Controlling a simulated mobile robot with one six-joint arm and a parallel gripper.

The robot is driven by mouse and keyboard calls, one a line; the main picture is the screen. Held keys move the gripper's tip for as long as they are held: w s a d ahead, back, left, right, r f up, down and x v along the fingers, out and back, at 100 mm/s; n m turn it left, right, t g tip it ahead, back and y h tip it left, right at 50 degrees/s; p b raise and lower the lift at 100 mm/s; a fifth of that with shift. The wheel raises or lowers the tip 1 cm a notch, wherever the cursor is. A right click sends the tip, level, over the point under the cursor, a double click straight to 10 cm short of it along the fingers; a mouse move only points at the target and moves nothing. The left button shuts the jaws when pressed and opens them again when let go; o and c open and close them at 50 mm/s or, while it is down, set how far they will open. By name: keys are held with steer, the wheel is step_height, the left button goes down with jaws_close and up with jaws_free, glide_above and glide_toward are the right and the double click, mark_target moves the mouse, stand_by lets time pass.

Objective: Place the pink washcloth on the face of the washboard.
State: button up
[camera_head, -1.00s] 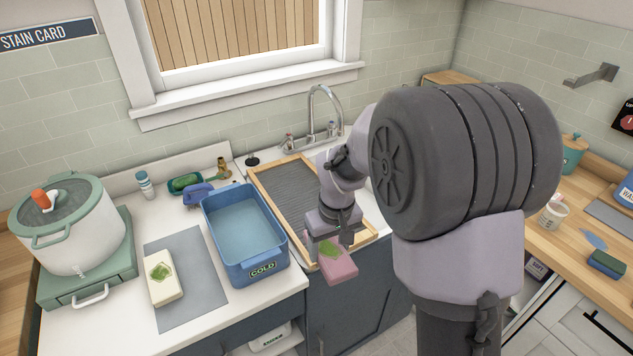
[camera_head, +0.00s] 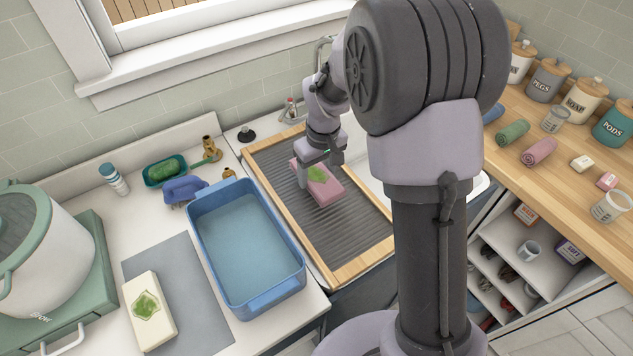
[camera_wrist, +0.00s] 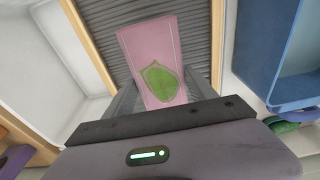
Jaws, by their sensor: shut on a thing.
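The pink washcloth (camera_head: 322,189), a folded block with a green stain, shows over the ribbed grey face of the washboard (camera_head: 350,235). The washboard has a light wooden frame and lies over the sink.
A blue basin (camera_head: 247,235) stands left of the washboard. A white stained cloth (camera_head: 150,312) lies on a grey mat (camera_head: 200,290) further left, beside a large pot (camera_head: 35,250). Rolled cloths (camera_head: 540,151) and jars (camera_head: 583,99) are on the right counter.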

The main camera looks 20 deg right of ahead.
mark_target(318, 175)
step_height(318, 175, down, 4)
steer(key=shift+r+b, duration=0.1)
steer(key=shift+b, duration=0.4)
steer(key=shift+r, duration=0.15)
steer(key=o, duration=1.6)
steer(key=shift+w, duration=0.1)
steer(key=shift+o, duration=0.2)
